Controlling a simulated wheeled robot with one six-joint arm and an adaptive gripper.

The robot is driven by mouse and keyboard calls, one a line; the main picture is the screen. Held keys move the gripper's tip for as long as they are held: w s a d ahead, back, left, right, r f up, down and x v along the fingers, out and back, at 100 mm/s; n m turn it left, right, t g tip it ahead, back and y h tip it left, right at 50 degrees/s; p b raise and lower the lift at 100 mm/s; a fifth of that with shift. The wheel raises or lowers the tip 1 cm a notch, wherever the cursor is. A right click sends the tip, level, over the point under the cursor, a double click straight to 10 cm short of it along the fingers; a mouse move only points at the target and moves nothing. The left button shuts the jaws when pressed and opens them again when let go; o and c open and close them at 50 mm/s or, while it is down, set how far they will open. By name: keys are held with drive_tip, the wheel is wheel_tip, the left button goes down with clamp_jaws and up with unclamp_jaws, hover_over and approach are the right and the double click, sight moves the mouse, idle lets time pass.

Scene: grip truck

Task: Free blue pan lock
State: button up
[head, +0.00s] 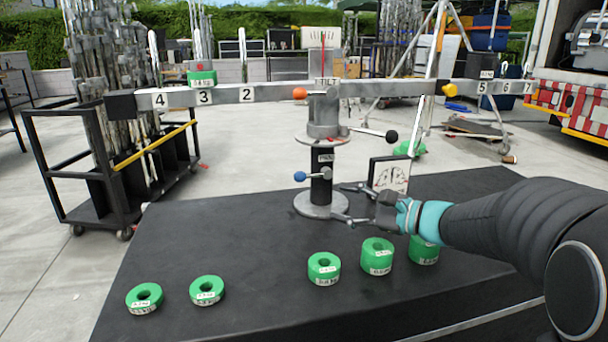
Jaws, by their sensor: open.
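The blue pan lock is a small blue knob (300,176) on a short rod. It sticks out to the left of the black column (321,180) of the balance, below the hub. My gripper (350,203) is at the right of the column's lower part, near the round grey base. Its two fingers are spread, one above the other in the picture, and nothing is between them. The blue knob is up and to the left of the fingertips, apart from them, across the column. A printed card (388,176) stands behind my gripper, partly covered by it.
Several green ring weights (324,268) stand along the front of the black table (230,240). The balance beam (270,92) spans above, with an orange knob (299,93), a yellow knob (450,90) and a black-tipped lever (391,136).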

sight(301, 175)
drive_tip(key=shift+m+t, duration=0.6)
drive_tip(key=shift+m, duration=0.1)
drive_tip(key=w+x, duration=0.1)
drive_tip(key=x, duration=0.3)
drive_tip(key=d+x, duration=0.1)
drive_tip(key=x, duration=0.4)
drive_tip(key=w+r+p+x, duration=0.1)
drive_tip(key=x, duration=0.4)
drive_tip(key=shift+w+d, duration=0.2)
drive_tip(key=shift+w, duration=0.3)
clamp_jaws()
drive_tip(key=shift+f, duration=0.1)
